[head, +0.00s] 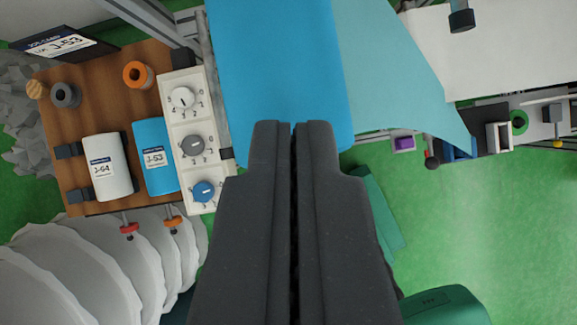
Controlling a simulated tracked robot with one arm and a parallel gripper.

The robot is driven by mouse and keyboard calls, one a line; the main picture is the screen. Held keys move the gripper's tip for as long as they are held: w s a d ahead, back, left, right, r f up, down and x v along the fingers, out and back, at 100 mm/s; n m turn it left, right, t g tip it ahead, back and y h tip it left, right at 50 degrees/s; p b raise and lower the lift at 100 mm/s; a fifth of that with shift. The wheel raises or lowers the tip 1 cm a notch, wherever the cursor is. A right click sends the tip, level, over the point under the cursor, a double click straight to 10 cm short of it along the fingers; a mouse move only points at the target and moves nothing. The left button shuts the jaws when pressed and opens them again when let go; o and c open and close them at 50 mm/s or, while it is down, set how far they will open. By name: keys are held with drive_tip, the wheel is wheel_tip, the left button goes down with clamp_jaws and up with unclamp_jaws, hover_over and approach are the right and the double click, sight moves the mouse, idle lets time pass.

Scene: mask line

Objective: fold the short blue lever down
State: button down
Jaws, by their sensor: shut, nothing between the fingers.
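My gripper (292,128) points up the picture from the bottom centre. Its two dark fingers lie side by side with only a thin dark line between them, shut and empty. The tips overlap the lower edge of a wide blue sheet (280,70); I cannot tell whether they touch it. I cannot make out a short blue lever for certain. Small levers with coloured ends show: a red one (129,229) and an orange one (173,222) below the wooden board, and a dark-red ball-ended one (431,162) right of the sheet. The fingers hide what lies beneath them.
A pale panel (188,84) with white, grey and blue knobs stands left of the sheet. The wooden board (110,75) holds white and blue rolls. White pleated material (90,265) fills the lower left. Green floor (490,225) is open at right, near a green object (445,305).

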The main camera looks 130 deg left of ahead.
drive_tip(key=shift+s+t+b, duration=0.3)
drive_tip(key=shift+b, duration=0.4)
